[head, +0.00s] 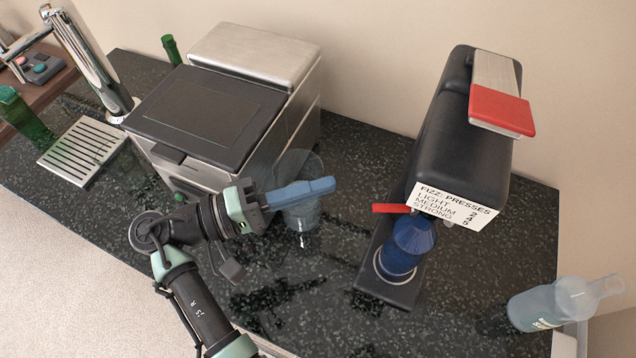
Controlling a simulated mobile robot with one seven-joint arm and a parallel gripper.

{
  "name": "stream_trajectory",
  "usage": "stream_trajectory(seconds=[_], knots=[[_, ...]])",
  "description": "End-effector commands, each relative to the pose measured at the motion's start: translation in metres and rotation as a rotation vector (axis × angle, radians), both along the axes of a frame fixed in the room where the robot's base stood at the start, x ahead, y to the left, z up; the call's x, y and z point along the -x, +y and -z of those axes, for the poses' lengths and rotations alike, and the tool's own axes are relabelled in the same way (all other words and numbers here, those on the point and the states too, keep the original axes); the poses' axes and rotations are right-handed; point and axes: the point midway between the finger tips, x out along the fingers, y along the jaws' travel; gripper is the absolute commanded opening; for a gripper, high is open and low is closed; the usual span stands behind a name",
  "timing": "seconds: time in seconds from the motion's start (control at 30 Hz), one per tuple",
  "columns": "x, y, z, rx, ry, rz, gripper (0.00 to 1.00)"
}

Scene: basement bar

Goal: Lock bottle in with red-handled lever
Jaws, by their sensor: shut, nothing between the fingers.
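A black drink-fizzing machine (447,150) stands at the right of the counter with a wide red-tipped press bar (501,110) on top. A blue bottle (406,247) stands under its head, on the base (388,292); its neck is partly hidden by the label. A small red-handled lever (391,208) sticks out to the left beneath the head, just above the bottle. My gripper (332,185) is shut and empty, its blue fingers pointing right towards the lever. A clear gap separates the fingertips from the lever.
A clear pitcher (299,217) stands partly behind my fingers. A metal appliance (205,115) is at the back left. A label (450,206) lists fizz presses. The front middle counter (300,290) is clear.

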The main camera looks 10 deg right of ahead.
Motion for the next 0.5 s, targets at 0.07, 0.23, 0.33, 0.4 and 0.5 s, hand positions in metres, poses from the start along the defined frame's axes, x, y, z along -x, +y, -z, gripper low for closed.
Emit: stream_trajectory(seconds=[0.07, 0.23, 0.33, 0.4, 0.5], knots=[[-0.002, -0.018, -0.005, 0.000, 0.002, 0.005, 0.00], [-0.007, -0.056, -0.007, -0.001, 0.003, 0.005, 0.00], [-0.009, -0.075, -0.006, -0.001, 0.003, 0.004, 0.00], [0.002, -0.070, -0.006, -0.001, 0.004, -0.003, 0.00], [0.015, -0.067, -0.004, 0.000, 0.003, -0.002, 0.00]])
